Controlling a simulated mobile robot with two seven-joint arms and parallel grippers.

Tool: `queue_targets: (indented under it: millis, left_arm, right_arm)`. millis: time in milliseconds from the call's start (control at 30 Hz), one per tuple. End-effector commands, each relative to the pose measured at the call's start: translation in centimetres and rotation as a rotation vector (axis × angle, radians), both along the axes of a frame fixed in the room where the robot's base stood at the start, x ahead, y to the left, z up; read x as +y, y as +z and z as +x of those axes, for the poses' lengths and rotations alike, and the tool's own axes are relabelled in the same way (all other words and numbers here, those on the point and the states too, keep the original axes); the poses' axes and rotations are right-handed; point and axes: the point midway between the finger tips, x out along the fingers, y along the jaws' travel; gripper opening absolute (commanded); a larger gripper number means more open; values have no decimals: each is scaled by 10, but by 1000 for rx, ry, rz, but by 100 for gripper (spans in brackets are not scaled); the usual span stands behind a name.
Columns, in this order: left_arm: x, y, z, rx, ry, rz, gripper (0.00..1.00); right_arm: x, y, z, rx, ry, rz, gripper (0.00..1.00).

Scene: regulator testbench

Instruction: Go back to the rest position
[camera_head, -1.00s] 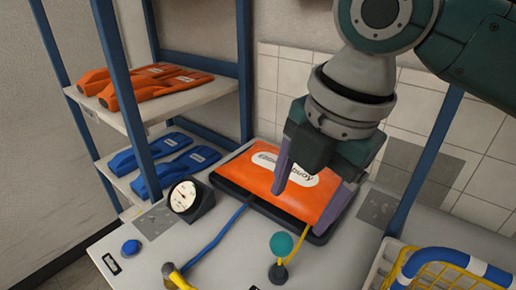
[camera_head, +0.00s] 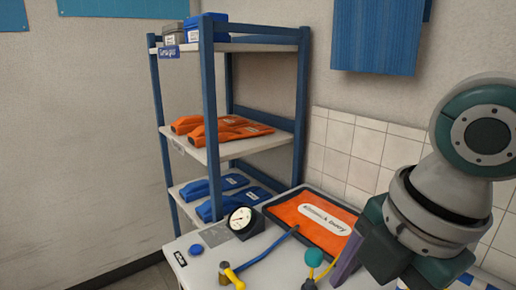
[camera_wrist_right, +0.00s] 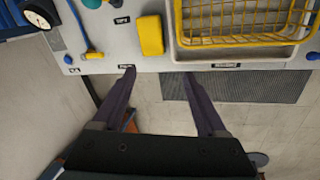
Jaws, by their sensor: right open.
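My right gripper (camera_head: 350,262) is at the lower right of the head view, in front of the right end of the orange pouch. Its fingers are partly cut off or hidden there. In the right wrist view my right gripper (camera_wrist_right: 159,76) is open, with nothing between its two purple fingers; the bench front edge and floor lie beyond them. The orange pouch (camera_head: 296,212) lies flat in a dark tray (camera_head: 273,216) on the bench (camera_head: 200,268). My left gripper is in neither view.
A blue-framed shelf (camera_head: 209,100) holds orange and blue packs. On the bench are a gauge (camera_head: 243,220), a blue button (camera_head: 196,249), a yellow-handled valve (camera_head: 232,276) and a teal knob (camera_head: 314,257). The wrist view shows a yellow wire basket (camera_wrist_right: 240,40) and a yellow block (camera_wrist_right: 151,36).

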Motion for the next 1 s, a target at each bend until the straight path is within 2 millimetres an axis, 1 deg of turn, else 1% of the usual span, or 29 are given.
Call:
queue_targets:
  millis: [33, 100, 233, 367, 467, 500, 567, 600, 667, 700, 767, 800, 900, 1000]
  left_arm:
    - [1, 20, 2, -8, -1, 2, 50]
    - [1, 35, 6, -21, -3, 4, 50]
    - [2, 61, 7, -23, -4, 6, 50]
    - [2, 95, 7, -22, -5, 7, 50]
    - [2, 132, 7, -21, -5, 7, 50]
    - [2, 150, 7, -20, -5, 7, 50]
    - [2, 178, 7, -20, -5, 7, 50]
    - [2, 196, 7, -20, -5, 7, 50]
    - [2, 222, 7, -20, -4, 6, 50]
    - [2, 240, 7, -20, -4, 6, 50]
    - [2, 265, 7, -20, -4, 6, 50]
    - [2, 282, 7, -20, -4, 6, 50]
    - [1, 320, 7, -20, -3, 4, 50]
    - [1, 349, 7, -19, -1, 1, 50]
  right_arm:
    - [4, 16, -5, 5, -24, 17, 75]
    - [8, 25, -10, 7, -65, 40, 75]
    - [15, 45, -22, 16, -154, 85, 75]
    - [22, 74, -35, 28, -276, 143, 75]
    - [26, 106, -50, 43, -411, 197, 75]
    - [26, 122, -56, 51, -479, 222, 75]
    - [25, 147, -67, 65, -598, 261, 75]
    - [24, 164, -74, 73, -682, 285, 75]
    - [18, 188, -85, 84, -812, 314, 75]
    - [14, 204, -92, 92, -902, 332, 75]
    - [5, 228, -104, 101, -1040, 354, 75]
    - [-2, 244, -111, 104, -1133, 366, 75]
    - [-22, 280, -131, 102, -1357, 381, 75]
    - [-42, 307, -149, 90, -1544, 382, 75]
